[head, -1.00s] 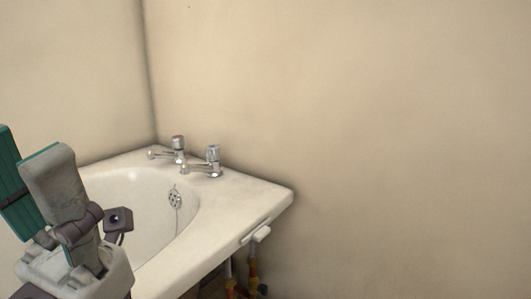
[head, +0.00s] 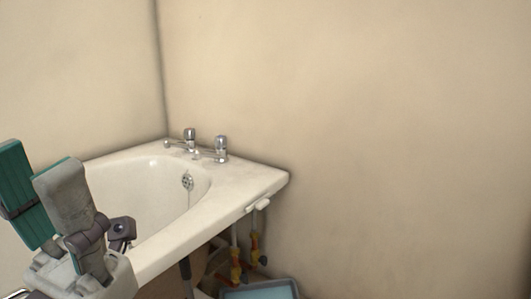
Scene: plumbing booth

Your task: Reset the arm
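My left gripper (head: 45,205) is at the lower left of the head view, pointing up in front of the sink's left part. Its two fingers, with teal pads, stand apart with a gap between them, and I see nothing held there. My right gripper is not in view.
A white sink (head: 240,190) stands in the corner with two chrome taps, a left tap (head: 189,139) and a right tap (head: 220,149). Pipes with yellow and red fittings (head: 236,268) run below it. A light blue tray (head: 262,291) is on the floor. The wall at right is bare.

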